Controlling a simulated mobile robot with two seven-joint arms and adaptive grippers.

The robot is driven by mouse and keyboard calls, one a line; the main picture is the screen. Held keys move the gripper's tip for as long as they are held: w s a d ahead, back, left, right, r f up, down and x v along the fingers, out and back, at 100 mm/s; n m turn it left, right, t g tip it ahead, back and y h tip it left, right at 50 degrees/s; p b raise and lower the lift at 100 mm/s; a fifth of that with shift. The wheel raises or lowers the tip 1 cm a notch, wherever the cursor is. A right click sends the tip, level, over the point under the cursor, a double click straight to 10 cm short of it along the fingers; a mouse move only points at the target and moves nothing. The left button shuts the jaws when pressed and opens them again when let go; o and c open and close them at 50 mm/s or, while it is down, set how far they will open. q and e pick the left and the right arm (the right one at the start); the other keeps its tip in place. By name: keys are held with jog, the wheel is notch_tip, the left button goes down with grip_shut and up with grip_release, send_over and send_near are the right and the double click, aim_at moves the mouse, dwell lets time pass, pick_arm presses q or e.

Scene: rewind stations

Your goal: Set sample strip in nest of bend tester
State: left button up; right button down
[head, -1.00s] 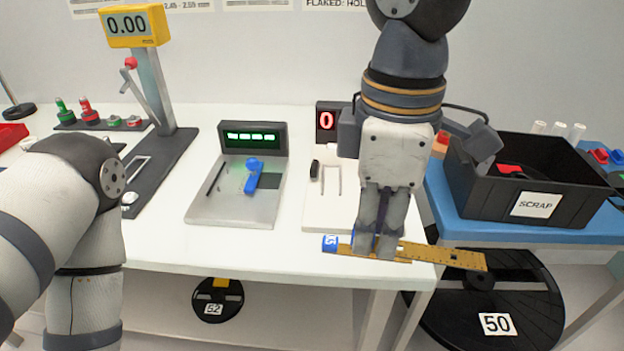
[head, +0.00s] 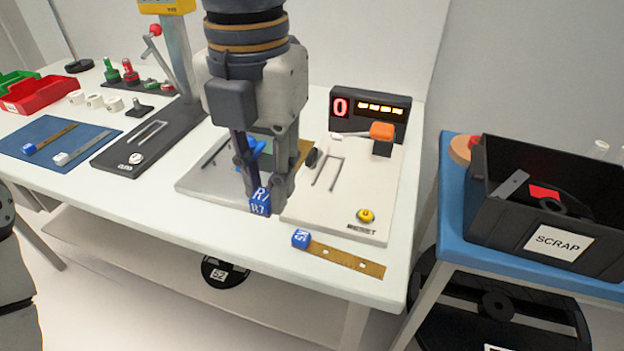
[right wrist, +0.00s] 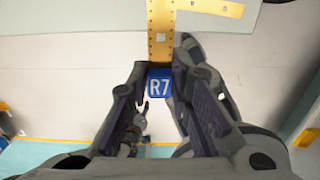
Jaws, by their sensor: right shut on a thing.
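My right gripper (head: 264,198) is shut on the blue end block, marked R7 (head: 260,203), of a gold sample strip (head: 304,152). The strip points away from me, mostly hidden behind the gripper. In the right wrist view the block (right wrist: 159,86) sits between the fingers and the gold strip (right wrist: 160,35) extends beyond it. The white-based station, apparently the bend tester (head: 370,190), stands just right of the gripper, with a red 0 display, a two-pronged nest (head: 328,172), an orange-ended lever (head: 381,131) and a yellow reset button. I see no left gripper.
Another gold strip with a blue block (head: 345,259) lies along the table's front edge. A grey station (head: 205,180) is partly hidden behind my gripper. A black scrap bin (head: 490,240) stands right. A blue mat (head: 65,128) with two strips lies left.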

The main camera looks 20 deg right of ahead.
jog(key=w+d+f+b, duration=0.1)
jog(key=w+d+f, duration=0.4)
jog(key=w+d, duration=0.15)
send_over(315, 201)
jog(key=f, duration=0.4)
jog(key=shift+s+a+f+b, duration=0.15)
jog(key=shift+s+f+b, duration=0.05)
jog(key=shift+b, duration=0.15)
pick_arm(q)
jog(key=shift+s+f+g, duration=0.6)
jog(key=shift+s+f, duration=0.65)
jog(key=shift+s, duration=0.05)
pick_arm(e)
jog(key=shift+w+d+f, duration=0.1)
jog(key=shift+w+f, duration=0.05)
jog(key=shift+f, duration=0.75)
jog(key=shift+w+d+f, duration=0.1)
jog(key=shift+f, duration=0.75)
jog(key=shift+f, duration=0.2)
jog(key=c, duration=1.5)
grip_release()
jog(key=shift+o, duration=0.2)
jog(key=shift+r, duration=0.15)
pick_arm(q)
jog(key=shift+w+r, duration=0.2)
pick_arm(e)
notch_tip(315, 201, up, 12)
